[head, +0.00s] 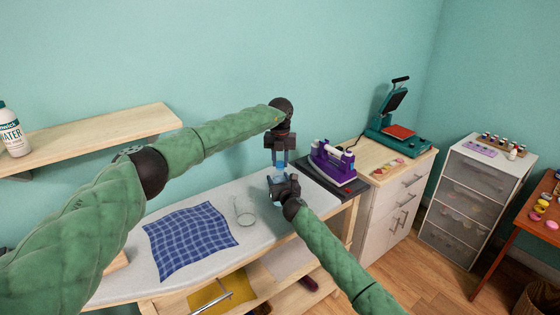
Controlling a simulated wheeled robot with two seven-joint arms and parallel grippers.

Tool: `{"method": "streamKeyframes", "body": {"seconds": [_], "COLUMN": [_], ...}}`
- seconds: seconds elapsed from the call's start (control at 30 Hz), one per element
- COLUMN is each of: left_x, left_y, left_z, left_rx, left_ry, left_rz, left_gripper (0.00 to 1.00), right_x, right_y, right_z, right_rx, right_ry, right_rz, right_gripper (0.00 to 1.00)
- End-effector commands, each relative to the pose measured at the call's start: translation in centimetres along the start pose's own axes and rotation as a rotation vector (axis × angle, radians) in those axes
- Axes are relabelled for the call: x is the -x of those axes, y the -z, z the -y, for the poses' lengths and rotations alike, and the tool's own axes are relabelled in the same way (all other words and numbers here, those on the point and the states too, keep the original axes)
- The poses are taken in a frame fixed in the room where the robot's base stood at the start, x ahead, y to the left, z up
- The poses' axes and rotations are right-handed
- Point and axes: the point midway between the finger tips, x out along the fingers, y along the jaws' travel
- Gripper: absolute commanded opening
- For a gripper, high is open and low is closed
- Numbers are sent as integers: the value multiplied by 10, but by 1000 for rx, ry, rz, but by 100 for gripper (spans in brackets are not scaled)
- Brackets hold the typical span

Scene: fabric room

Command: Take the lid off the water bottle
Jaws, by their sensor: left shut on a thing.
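A small clear-blue water bottle (276,184) stands at the right part of the pale ironing surface, mostly hidden by my grippers. My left gripper (281,162) points straight down over the bottle and is shut on its blue top, which I take to be the lid (281,170). My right gripper (282,186) reaches in from the lower right and is at the bottle's body. Its fingers overlap the bottle, and I cannot tell whether they are closed on it.
A glass (245,211) and a blue checked cloth (190,240) lie left of the bottle. A purple iron (333,164) stands close on the right, with a teal heat press (397,130) beyond. A white bottle labelled WATER (12,132) stands on a wall shelf (95,133).

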Motion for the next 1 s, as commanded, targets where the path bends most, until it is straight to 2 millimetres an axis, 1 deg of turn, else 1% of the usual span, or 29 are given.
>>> {"method": "streamKeyframes", "body": {"seconds": [0.3, 1.0], "left_x": [2, 2], "left_y": [-2, -2], "left_z": [-2, -3], "left_rx": [449, 1423], "left_ry": [1, 3], "left_rz": [5, 5], "left_gripper": [0, 0], "right_x": [1, 1], "right_y": [1, 1], "right_z": [-3, -3], "right_rx": [1, 0], "right_ry": [-4, -4], "right_rz": [0, 0], "right_gripper": [0, 0]}}
